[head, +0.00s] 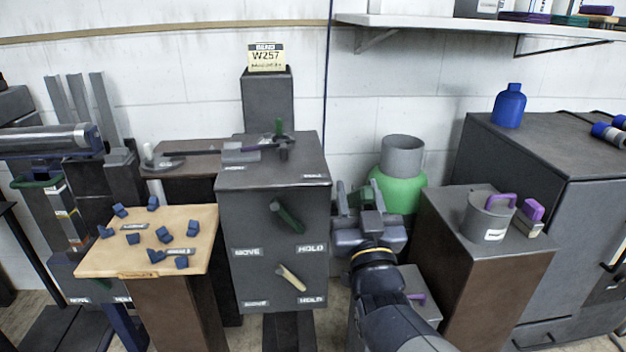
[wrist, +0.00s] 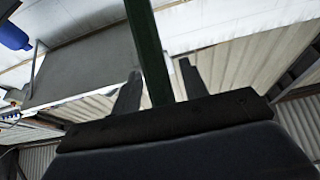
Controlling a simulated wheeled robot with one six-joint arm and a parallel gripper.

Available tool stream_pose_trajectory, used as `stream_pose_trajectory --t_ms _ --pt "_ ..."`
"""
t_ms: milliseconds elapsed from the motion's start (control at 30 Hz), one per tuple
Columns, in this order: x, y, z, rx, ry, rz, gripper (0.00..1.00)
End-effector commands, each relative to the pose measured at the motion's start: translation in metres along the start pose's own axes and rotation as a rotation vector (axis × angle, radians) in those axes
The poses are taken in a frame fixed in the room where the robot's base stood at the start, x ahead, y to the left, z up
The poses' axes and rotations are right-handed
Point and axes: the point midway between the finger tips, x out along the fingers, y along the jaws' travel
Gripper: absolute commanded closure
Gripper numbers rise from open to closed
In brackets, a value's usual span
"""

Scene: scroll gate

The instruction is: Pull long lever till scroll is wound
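My gripper (head: 358,192) is raised to the right of the dark grey cabinet (head: 250,185), its fingers apart and nothing seen held. The wrist view also shows the gripper (wrist: 160,88) open. The cabinet front carries a green lever (head: 287,217) and a beige lever (head: 292,278), both tilted, beside MOVE and HOLD labels. I cannot tell which is the long lever. A grey roller (head: 42,139) at far left may be the scroll.
A wooden-topped stand (head: 100,262) holds several blue pieces. A green vessel (head: 400,190) stands behind my gripper. A brown-sided cabinet (head: 485,265) bears a grey pot (head: 488,218). A dark green bar (wrist: 150,50) appears between the fingers in the wrist view; its distance is unclear.

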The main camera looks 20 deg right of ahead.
Motion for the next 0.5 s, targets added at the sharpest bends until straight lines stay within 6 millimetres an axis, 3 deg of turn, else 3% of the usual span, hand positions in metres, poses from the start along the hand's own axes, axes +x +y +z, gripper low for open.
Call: stream_pose_trajectory --t_ms 500 --pt "0.0001 -0.0001 0.0 0.0 0.0 0.0 1.0"
